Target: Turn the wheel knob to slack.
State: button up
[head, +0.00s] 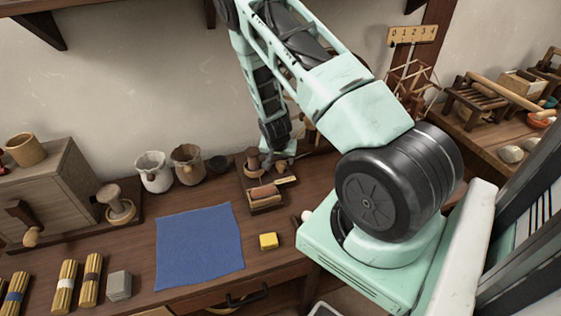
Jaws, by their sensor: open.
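My gripper (281,158) is at the end of the mint-green arm, low over the back of the wooden bench, and it is open. Its fingers are small and partly hidden in this view. I cannot tell whether gripper and stand touch. I cannot make out for certain which piece is the wheel knob, nor any slack mark. A thin wooden frame (412,76), possibly wheel-like, is partly hidden behind my arm.
A blue cloth (200,247) and a yellow block (268,241) lie on the bench (150,236). Two jugs (154,172) stand by the wall. A wooden cabinet (48,182) and straw bundles (90,279) are at left. A numbered board (412,34) and a laden side table (470,140) are at right.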

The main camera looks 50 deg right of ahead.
aim_at(279, 163)
jog(key=shift+x, duration=1.55)
jog(key=c, duration=0.8)
jog(key=shift+w+n+t, duration=0.1)
jog(key=shift+n+t, duration=0.2)
jog(key=shift+n, duration=0.4)
jog(key=shift+w+r, duration=0.1)
jog(key=shift+w, duration=0.05)
jog(key=o, duration=0.8)
